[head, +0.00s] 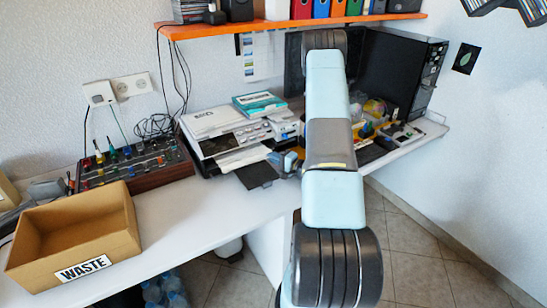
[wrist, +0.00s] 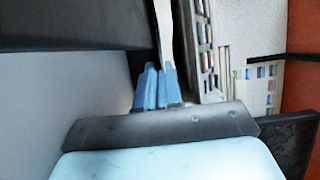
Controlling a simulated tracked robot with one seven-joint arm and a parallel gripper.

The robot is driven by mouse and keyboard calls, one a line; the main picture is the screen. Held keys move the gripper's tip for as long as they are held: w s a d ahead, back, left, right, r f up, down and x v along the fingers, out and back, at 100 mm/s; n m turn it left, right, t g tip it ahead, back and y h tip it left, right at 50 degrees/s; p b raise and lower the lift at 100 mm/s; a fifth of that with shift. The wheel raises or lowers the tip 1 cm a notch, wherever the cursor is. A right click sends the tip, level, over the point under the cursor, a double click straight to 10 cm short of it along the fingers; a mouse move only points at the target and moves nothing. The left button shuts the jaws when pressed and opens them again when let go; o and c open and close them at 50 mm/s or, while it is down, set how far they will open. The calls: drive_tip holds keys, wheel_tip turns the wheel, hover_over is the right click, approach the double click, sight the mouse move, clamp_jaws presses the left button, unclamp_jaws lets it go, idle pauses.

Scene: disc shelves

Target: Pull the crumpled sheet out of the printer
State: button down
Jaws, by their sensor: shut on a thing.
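The white and grey printer (head: 215,130) stands on the desk, left of my arm in the head view. A white sheet (head: 243,158) lies at its front opening, above the dark output tray (head: 258,175). In the wrist view the sheet (wrist: 164,32) shows nearly edge-on as a narrow white strip running to the fingertips. My gripper (wrist: 157,72) has its blue fingers shut on the sheet's edge. In the head view my gripper (head: 290,161) is just right of the printer's front. How much of the sheet is inside the printer is hidden.
An open cardboard box marked WASTE (head: 85,267) stands at the desk's front left. A mixer board (head: 132,165) sits between box and printer. An orange shelf (head: 270,27) hangs above. A black computer tower (head: 400,70) and clutter stand right. Bare desk (head: 215,205) lies in front of the printer.

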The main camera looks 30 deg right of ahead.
drive_tip(key=shift+s+d+r, duration=0.1)
drive_tip(key=shift+s, duration=1.95)
drive_tip(key=shift+s+d+r, duration=0.1)
drive_tip(key=shift+s, duration=1.9)
